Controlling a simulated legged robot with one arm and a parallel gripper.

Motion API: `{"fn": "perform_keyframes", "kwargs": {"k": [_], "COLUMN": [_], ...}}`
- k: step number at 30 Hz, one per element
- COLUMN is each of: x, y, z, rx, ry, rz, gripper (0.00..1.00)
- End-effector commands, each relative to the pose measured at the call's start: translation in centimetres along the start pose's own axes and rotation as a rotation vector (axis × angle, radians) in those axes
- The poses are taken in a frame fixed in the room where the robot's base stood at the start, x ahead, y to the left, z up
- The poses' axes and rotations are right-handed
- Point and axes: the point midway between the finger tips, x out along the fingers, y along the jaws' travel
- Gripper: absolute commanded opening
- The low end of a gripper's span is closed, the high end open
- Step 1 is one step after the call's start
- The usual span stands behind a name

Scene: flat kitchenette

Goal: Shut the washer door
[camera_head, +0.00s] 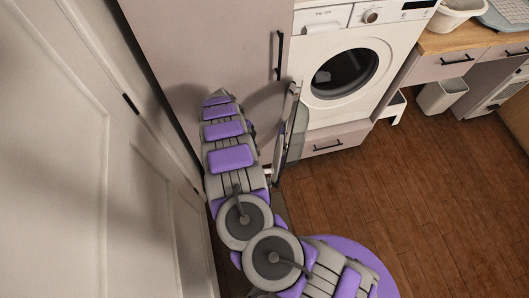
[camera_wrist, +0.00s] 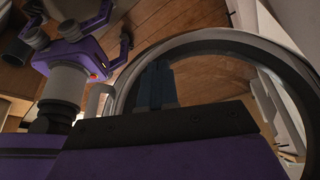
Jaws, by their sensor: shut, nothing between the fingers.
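The white washer (camera_head: 345,75) stands at the top centre in the head view, its round dark opening (camera_head: 344,73) uncovered. Its door (camera_head: 290,125) is swung wide open to the left and shows nearly edge-on. In the wrist view the door (camera_wrist: 205,45) is a large grey ring with a clear middle. My gripper (camera_wrist: 157,82) shows there as dark fingers, shut and empty, in front of the ring's inside. I cannot tell whether they touch the door. In the head view my arm lies left of the door, and the fingers cannot be made out.
A tall cabinet (camera_head: 205,45) with a black handle stands left of the washer. A pale panelled door or wall (camera_head: 90,150) runs close along my arm's left side. A wooden counter (camera_head: 455,38) with a white basin is at the right. The wooden floor (camera_head: 400,190) before the washer is clear.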

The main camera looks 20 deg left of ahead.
Motion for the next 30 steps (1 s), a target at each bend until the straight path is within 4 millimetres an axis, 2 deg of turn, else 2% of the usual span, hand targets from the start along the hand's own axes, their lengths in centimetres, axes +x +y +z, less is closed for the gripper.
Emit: {"fn": "perform_keyframes", "kwargs": {"k": [8, 18, 24, 30], "x": [3.4, 10.1, 10.8, 11.1], "y": [0.1, 0.1, 0.1, 0.1], "z": [-0.3, -0.2, -2.8, -3.9], "rx": [0.000, -0.001, 0.001, -0.002], "ry": [-0.004, -0.001, -0.006, -0.006], "rz": [0.004, 0.004, 0.004, 0.002], "gripper": [0.00, 0.00, 0.00, 0.00]}}
